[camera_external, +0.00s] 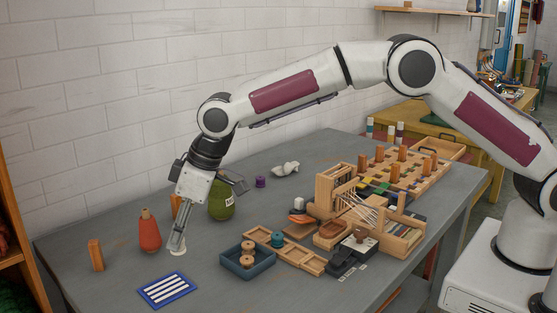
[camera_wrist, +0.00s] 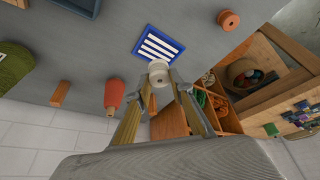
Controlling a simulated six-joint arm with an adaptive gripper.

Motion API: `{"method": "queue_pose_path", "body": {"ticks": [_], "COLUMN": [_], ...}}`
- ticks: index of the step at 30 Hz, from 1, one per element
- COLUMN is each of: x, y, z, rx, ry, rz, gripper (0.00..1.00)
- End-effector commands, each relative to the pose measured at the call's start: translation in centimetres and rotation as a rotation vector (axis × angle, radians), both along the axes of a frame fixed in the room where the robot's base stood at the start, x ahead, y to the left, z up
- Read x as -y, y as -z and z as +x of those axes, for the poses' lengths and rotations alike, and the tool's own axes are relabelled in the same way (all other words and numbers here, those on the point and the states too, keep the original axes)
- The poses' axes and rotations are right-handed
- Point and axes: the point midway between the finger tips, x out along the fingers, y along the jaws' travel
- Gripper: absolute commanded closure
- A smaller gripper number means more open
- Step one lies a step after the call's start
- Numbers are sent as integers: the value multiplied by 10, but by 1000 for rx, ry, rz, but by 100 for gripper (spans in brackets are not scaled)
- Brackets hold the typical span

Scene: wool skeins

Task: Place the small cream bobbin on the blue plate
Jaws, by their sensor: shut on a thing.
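The small cream bobbin (camera_external: 177,252) is at the tips of my gripper (camera_external: 177,242), low over the grey table. In the wrist view the bobbin (camera_wrist: 157,67) sits between the two fingertips of my gripper (camera_wrist: 158,82), which is shut on it. I cannot tell whether the bobbin touches the table. The blue plate (camera_external: 166,290) is a flat blue square with white stripes. It lies nearer the table's front edge than the bobbin. In the wrist view the plate (camera_wrist: 158,46) shows just beyond the bobbin, which overlaps its edge in the picture.
A red cone (camera_external: 149,233) and an upright wooden block (camera_external: 96,255) stand left of my gripper. A green skein (camera_external: 221,200) stands behind it. A dark blue tray (camera_external: 238,268) with wooden bobbins lies right of the plate. A wooden loom (camera_external: 340,190) stands farther right.

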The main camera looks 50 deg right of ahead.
Motion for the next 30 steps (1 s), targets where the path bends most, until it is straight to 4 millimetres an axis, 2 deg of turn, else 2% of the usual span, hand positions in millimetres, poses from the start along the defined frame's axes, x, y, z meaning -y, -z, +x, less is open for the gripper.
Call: {"method": "queue_pose_path", "body": {"ticks": [9,22,26,30], "x": [2,2,2,2], "y": [1,2,9,25], "z": [-1,-1,-1,-2], "rx": [0,-1,-2,-3], "ry": [92,98,98,98], "rz": [0,0,-1,-2], "gripper": [90,90,90,90]}}
